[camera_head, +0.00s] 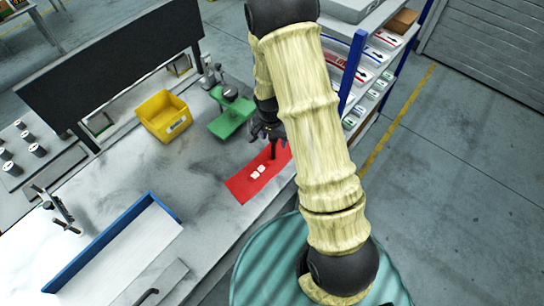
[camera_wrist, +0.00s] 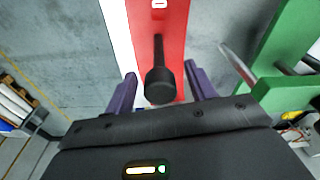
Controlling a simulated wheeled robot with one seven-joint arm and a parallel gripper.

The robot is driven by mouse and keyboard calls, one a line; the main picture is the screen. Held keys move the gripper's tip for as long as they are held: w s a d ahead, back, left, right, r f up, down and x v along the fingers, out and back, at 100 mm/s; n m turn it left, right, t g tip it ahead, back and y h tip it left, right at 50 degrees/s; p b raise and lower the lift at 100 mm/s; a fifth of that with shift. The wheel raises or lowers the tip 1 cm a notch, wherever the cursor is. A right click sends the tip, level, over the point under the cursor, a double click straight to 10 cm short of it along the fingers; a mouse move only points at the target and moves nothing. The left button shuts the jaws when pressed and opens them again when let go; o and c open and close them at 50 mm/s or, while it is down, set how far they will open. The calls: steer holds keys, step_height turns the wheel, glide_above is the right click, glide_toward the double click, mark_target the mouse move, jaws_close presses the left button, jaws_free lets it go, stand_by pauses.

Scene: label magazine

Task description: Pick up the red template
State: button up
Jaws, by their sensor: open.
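The red template (camera_head: 243,187) lies flat on the grey workbench near its front edge. Two small white pieces (camera_head: 258,172) show on it. In the wrist view the red template (camera_wrist: 172,25) runs up the picture and carries a dark upright knob-ended handle (camera_wrist: 160,85). My gripper (camera_head: 270,137) is over the template's far end. In the wrist view my gripper (camera_wrist: 160,74) is open, with its purple fingers on either side of the handle and visible gaps on both sides. My arm hides part of the template in the head view.
A green stand (camera_head: 232,118) is close beside my gripper. A yellow bin (camera_head: 163,114) stands farther left, and a blue-edged tray (camera_head: 112,240) lies at the near left. A shelf rack (camera_head: 372,62) stands at the bench's far right. The bench left of the template is clear.

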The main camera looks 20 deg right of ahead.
jaws_close()
steer(key=shift+r, duration=0.15)
stand_by(0.4)
step_height(320, 180, up, 10)
steer(key=b, duration=0.2)
steer(key=shift+b, duration=0.4)
stand_by(0.4)
